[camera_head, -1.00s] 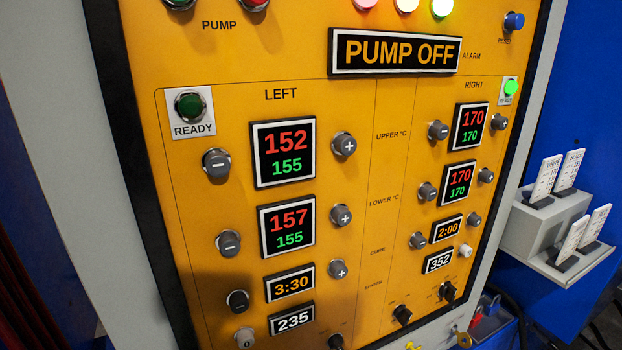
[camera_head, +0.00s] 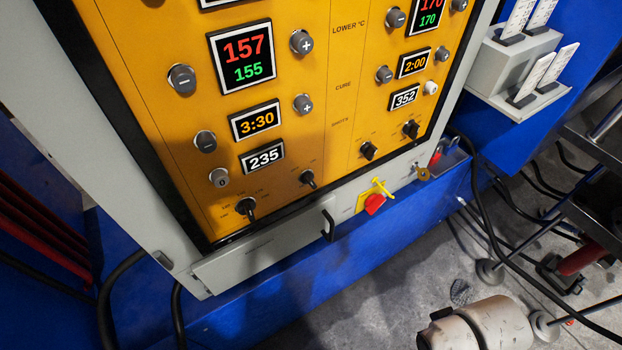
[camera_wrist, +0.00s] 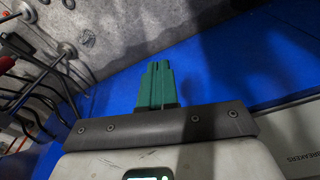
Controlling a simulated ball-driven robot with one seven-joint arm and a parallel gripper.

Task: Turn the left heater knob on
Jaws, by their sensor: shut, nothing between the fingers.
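The yellow control panel fills the upper part of the head view. At the bottom of its left section are two black rotary knobs, a left one (camera_head: 246,206) and a right one (camera_head: 308,179). Their labels are too small to read, so I cannot tell which is the heater knob. Nothing covers them. My gripper (camera_wrist: 158,68) has green fingers, closed together and empty, in the wrist view. It points over a blue surface and the grey floor there, away from the knobs. In the head view only part of my white arm shows at the bottom right.
Two similar black knobs (camera_head: 369,150) (camera_head: 411,129) are on the right section. A grey shelf (camera_head: 514,62) with white cards juts out at right. Black cables hang near the floor.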

